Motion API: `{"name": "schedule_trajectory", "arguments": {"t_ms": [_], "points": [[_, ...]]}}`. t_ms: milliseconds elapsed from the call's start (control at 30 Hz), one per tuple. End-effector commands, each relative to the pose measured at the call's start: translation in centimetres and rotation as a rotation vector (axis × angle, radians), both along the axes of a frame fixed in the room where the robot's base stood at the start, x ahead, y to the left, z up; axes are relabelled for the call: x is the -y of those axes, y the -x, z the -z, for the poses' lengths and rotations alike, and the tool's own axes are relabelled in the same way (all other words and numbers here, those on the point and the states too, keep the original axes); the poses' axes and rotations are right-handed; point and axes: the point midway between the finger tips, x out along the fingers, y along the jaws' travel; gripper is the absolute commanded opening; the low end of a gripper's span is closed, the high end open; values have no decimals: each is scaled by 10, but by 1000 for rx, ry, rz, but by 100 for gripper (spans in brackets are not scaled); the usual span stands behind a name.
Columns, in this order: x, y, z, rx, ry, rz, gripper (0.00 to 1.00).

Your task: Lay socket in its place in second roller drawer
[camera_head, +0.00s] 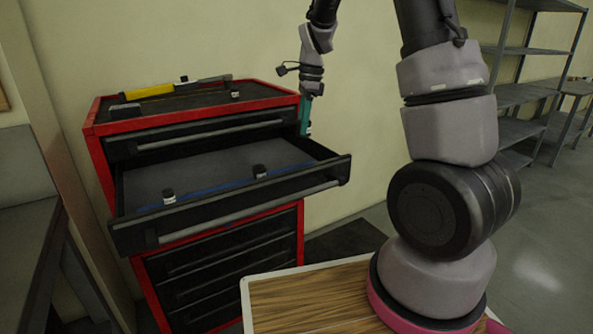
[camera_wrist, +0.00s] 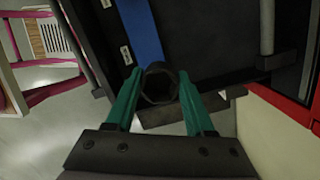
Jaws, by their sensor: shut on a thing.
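My gripper (camera_wrist: 160,88) has teal fingers, shut on a dark hollow socket (camera_wrist: 157,82). In the head view my gripper (camera_head: 306,122) points down beside the right rear corner of the open drawer. The socket is too small to make out there. The second roller drawer (camera_head: 250,212) is pulled out of the red and black cabinet. Inside it a blue strip (camera_head: 211,188) runs lengthwise, also seen in the wrist view (camera_wrist: 139,30).
The cabinet top (camera_head: 205,98) holds a yellow-handled tool (camera_head: 150,91) and a small socket (camera_head: 234,93). The top drawer (camera_head: 200,137) above the open one is shut. A wooden board (camera_head: 300,298) lies in front, at my base. Grey shelves (camera_head: 520,95) stand at the right.

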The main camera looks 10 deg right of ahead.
Motion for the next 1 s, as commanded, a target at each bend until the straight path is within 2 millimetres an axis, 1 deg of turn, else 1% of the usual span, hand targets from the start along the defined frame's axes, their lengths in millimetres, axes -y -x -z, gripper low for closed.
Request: {"name": "schedule_trajectory", "arguments": {"t_ms": [100, 200, 300, 367, 467, 600, 700, 833, 1000], "points": [[-12, 12, -3, 1, -1, 179, 0], [-18, 19, -4, 0, -2, 294, 0], [-22, 22, -4, 0, -1, 364, 0], [-23, 24, -1, -1, 0, 387, 0], [-23, 25, 15, -6, 2, 404, 0], [-23, 25, 41, -5, 2, 404, 0], [-23, 24, 54, -4, 1, 404, 0], [-23, 24, 65, -4, 1, 402, 0], [-22, 24, 90, -5, 1, 404, 0]]}}
